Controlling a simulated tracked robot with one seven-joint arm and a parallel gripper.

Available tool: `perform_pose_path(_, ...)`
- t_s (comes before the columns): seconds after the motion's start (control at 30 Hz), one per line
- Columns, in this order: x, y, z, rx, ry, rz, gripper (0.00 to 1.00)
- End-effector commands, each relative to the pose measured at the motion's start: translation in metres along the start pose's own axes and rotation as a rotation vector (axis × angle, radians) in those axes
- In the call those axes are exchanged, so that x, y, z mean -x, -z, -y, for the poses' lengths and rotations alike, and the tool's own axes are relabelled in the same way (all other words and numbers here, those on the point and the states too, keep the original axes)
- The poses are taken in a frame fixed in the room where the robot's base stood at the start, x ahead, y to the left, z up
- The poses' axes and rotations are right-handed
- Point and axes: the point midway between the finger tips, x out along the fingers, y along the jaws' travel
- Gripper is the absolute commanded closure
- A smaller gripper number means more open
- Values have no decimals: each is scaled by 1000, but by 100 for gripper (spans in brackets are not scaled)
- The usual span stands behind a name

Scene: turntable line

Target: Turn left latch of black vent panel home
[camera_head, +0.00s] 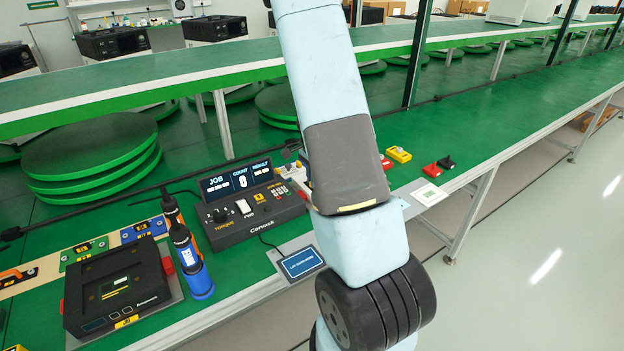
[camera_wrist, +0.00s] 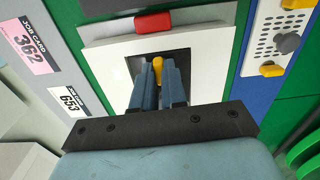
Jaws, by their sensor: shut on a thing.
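In the wrist view my gripper (camera_wrist: 160,73) has two blue fingers shut on a small yellow piece (camera_wrist: 158,67), which looks like a latch. The piece shows between the fingertips, over a dark grey opening or panel inside a white frame (camera_wrist: 205,58). I cannot tell for certain that this dark part is the black vent panel; the fingers cover much of it. The latch's angle is hard to read. In the head view my arm hides the gripper and the work spot.
A red block (camera_wrist: 152,22) sits at the frame's far edge. Right of it stands a pale perforated panel (camera_wrist: 277,32) with a grey knob and yellow pieces. Job cards (camera_wrist: 30,46) lie at left. The head view shows a control box (camera_head: 245,213) and a blue-black tool (camera_head: 192,262).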

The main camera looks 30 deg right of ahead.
Motion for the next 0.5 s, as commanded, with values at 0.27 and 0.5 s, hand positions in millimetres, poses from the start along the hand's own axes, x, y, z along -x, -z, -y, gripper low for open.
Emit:
perform_pose_path(0.27, 0, 0, 1, -7, 2, -1, 100)
perform_pose_path(0.5, 0, 0, 1, -6, 2, -1, 80)
